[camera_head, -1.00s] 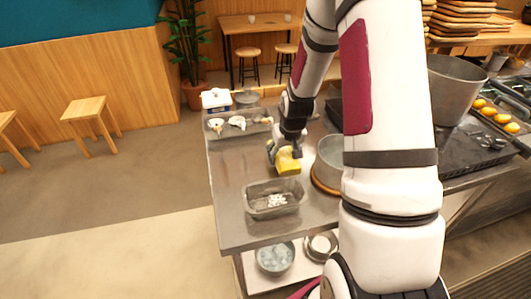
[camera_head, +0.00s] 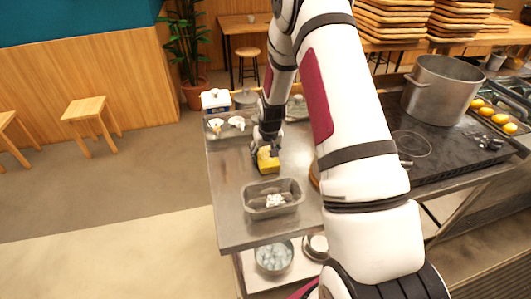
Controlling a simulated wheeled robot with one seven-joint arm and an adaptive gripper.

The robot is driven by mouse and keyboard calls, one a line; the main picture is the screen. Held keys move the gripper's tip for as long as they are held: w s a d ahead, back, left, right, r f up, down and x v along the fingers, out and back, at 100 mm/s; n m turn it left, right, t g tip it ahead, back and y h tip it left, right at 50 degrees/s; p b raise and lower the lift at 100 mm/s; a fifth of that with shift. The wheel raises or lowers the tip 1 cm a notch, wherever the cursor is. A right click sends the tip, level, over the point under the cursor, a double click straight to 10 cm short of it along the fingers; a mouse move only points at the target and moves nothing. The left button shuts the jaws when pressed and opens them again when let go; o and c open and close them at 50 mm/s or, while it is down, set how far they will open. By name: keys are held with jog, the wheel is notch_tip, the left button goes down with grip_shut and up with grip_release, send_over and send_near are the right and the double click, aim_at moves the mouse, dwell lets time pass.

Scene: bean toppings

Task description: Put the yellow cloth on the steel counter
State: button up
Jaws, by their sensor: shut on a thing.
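The yellow cloth (camera_head: 267,163) is a small folded yellow bundle in my gripper (camera_head: 267,150). My gripper points down and is shut on the cloth, low over the left part of the steel counter (camera_head: 229,190). The cloth is at or just above the counter surface; I cannot tell whether it touches. My fingers cover its upper part.
A metal pan (camera_head: 272,205) with pale pieces in it stands just in front of the cloth. A tray of toppings (camera_head: 237,126) lies behind. A large pot (camera_head: 441,90) stands at the right on the dark stove. Bare counter lies left of the cloth.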

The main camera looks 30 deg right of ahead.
jog(key=shift+f, duration=0.1)
jog(key=o, duration=1.3)
jog(key=shift+f, duration=0.1)
